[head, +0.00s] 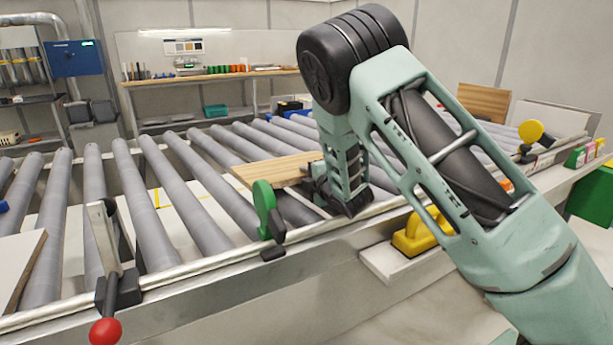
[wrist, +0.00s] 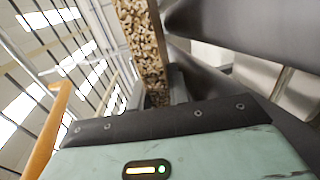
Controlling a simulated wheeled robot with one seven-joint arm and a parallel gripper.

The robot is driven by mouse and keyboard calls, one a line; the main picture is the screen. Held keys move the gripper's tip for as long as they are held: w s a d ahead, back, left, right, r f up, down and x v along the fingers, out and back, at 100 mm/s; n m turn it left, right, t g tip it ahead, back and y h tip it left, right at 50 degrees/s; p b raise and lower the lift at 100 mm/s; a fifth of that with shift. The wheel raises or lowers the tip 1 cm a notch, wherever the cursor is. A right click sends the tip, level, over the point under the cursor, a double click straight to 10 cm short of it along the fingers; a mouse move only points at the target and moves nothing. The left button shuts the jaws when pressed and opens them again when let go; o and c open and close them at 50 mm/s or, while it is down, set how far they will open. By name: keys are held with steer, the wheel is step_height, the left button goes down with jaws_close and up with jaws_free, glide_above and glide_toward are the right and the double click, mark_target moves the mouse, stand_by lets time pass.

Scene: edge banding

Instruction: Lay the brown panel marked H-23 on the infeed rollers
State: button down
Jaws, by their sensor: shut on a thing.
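A light brown wood-grain panel (head: 275,168) is in my gripper, roughly flat over the grey infeed rollers (head: 205,215). I cannot tell whether it touches them, and no H-23 mark can be read on it. My gripper (head: 312,182) is shut on its right end, near the front rail. In the wrist view, the panel's speckled chipboard edge (wrist: 143,45) runs up from between the jaws (wrist: 160,90).
A green paddle (head: 264,208) stands on the front rail, left of my gripper. A red-knobbed lever (head: 105,330) is further left. A yellow object (head: 422,232) sits on a ledge below the rail. Another wooden panel (head: 484,101) stands at the back right. Rollers to the left are mostly clear.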

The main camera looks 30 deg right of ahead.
steer(key=shift+r, duration=0.2)
steer(key=c, duration=1.4)
jaws_free()
steer(key=o, duration=0.7)
steer(key=shift+f, duration=0.2)
steer(key=o, duration=0.5)
steer(key=shift+r, duration=0.1)
steer(key=s+r, duration=0.1)
steer(key=s, duration=0.6)
steer(key=shift+s, duration=0.25)
steer(key=shift+d+r, duration=0.1)
